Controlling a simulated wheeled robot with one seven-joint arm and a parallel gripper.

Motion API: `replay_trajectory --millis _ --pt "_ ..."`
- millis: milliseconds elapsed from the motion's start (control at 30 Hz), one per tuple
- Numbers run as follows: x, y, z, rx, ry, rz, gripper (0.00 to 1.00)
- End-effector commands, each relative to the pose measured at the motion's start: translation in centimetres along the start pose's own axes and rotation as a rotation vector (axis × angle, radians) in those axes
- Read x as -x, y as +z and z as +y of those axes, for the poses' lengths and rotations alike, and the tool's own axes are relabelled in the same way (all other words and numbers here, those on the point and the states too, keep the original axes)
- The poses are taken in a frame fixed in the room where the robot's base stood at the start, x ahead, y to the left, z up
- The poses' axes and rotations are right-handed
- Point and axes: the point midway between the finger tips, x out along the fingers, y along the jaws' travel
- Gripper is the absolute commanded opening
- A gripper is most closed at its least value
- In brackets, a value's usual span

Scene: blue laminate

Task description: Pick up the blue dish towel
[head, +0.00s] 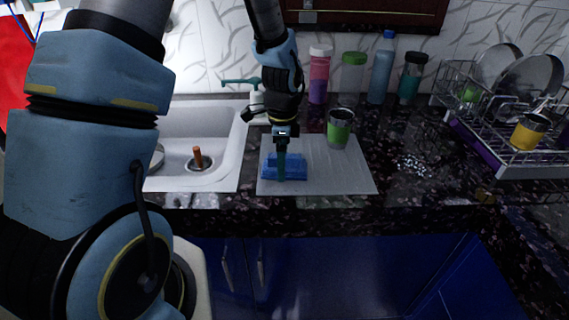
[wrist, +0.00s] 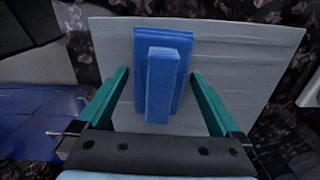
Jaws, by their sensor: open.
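The blue dish towel (head: 270,172) lies folded on a grey mat (head: 345,178) on the dark counter, right of the sink. In the wrist view the towel (wrist: 181,42) is a flat blue stack with a raised narrow block on top. My gripper (head: 282,178) points down over the towel in the head view. In the wrist view my gripper (wrist: 159,75) is open, with one teal finger on each side of the towel's near part and a gap on both sides. Whether the fingertips touch the mat I cannot tell.
A cup with a green band (head: 339,130) stands at the back of the mat. Several bottles (head: 352,75) line the wall. A dish rack (head: 510,135) with pans and a yellow cup is at right. The sink (head: 215,150) is at left. The counter right of the mat is mostly clear.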

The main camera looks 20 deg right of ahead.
Motion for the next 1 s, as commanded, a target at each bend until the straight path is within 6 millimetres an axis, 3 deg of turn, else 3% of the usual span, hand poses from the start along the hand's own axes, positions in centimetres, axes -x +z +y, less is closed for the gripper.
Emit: replay_trajectory --millis 167,733,1000 --pt "0.0 0.01 -0.01 0.001 0.0 0.0 0.98" --pt "0.03 0.02 -0.03 0.001 0.0 0.0 0.34" --pt "0.2 0.01 -0.06 0.001 -0.002 0.001 0.32"
